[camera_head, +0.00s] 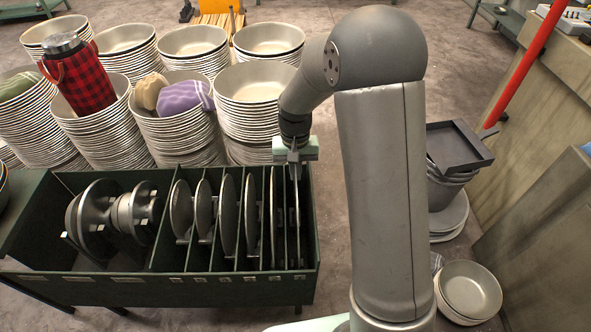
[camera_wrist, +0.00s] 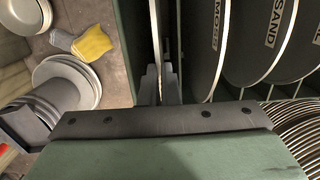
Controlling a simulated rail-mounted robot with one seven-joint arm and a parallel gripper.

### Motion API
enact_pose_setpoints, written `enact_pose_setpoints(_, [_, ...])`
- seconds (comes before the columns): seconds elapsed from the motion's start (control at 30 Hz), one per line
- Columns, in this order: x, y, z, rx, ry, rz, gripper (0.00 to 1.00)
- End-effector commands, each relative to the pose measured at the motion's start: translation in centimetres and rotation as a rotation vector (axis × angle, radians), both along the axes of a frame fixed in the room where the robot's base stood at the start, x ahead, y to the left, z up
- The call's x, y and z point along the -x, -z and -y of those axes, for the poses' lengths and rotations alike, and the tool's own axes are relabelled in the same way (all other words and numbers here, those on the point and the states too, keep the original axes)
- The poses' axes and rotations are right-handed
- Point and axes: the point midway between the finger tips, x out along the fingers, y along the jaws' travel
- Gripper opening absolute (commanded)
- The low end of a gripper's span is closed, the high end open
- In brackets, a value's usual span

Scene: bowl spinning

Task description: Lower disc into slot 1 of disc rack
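My gripper (camera_head: 294,172) is at the right end of the green disc rack (camera_head: 215,290), pointing down. In the wrist view, its two fingers (camera_wrist: 158,88) are closed around the edge of a thin disc (camera_wrist: 155,35), seen nearly edge-on. In the head view this disc (camera_head: 298,215) stands upright inside the rightmost slot, beside the rack's right end wall. Its lower edge is hidden, so I cannot tell whether it touches the slot bottom. Other grey discs (camera_head: 250,215) stand upright in the slots to the left. Small number labels on the rack's front are too blurred to read.
Larger stepped metal pieces (camera_head: 95,220) lie in the rack's left compartment. Tall stacks of bowls (camera_head: 255,85) stand behind the rack. A dark tray (camera_head: 458,147) and loose bowls (camera_head: 470,290) are to the right of my arm. Neighbouring labelled discs (camera_wrist: 205,40) are close to the fingers.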

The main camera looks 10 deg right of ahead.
Motion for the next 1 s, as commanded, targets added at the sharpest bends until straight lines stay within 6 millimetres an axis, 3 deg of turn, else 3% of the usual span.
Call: enact_pose_setpoints(1.0, [0.0,1.1,0.0,0.0,0.0,0.001,0.0])
